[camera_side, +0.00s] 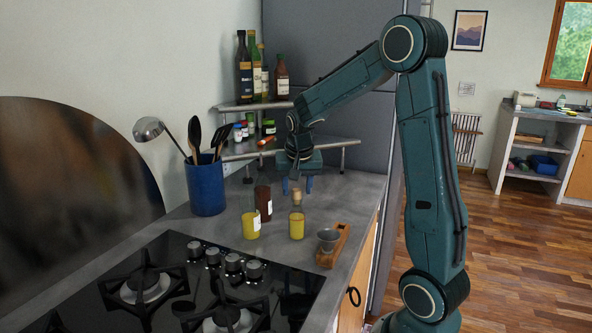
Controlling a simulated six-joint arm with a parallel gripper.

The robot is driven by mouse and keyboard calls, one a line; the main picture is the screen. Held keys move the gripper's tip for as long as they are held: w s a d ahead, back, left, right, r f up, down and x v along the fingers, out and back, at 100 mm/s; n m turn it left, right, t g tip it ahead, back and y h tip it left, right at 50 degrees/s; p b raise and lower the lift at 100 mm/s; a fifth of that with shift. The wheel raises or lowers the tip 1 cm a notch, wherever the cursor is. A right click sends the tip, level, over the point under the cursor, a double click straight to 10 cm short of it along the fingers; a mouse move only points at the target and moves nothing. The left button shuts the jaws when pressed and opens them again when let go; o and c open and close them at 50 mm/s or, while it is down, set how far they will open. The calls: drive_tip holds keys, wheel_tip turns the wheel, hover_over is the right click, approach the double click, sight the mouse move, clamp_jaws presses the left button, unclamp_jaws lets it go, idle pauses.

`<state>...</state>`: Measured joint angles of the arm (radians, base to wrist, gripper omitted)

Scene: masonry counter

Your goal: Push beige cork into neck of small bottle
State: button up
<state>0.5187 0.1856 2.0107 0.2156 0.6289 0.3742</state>
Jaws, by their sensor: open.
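A small bottle (297,226) with yellow contents stands upright on the grey counter. A beige cork (297,196) sits upright at the top of its neck; how deep it is in the neck is too small to tell. My gripper (297,187) points down just above and behind the bottle in the picture. Its two blue fingers are apart, one to each side of the cork's top as seen from here. I cannot tell whether they are level with the cork in depth or touch it.
A labelled yellow bottle (250,224) and a dark brown bottle (264,203) stand left of the small bottle. A metal cup (328,239) on a wooden holder (340,243) is to its right. A blue utensil pot (205,188), gas hob (190,290) and bottle shelf (255,106) surround the area.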

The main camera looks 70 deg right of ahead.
drive_tip(key=v, duration=1.3)
drive_tip(key=s+a+f+n+t+y, duration=0.1)
drive_tip(key=s+a+f+n, duration=0.1)
drive_tip(key=s+a+n, duration=0.4)
drive_tip(key=s+a+f+n+t+y, duration=0.2)
drive_tip(key=s+a+n, duration=0.4)
drive_tip(key=a, duration=0.9)
drive_tip(key=s, duration=0.2)
drive_tip(key=shift+s+a+f+t, duration=0.2)
drive_tip(key=shift+s+f+t, duration=0.1)
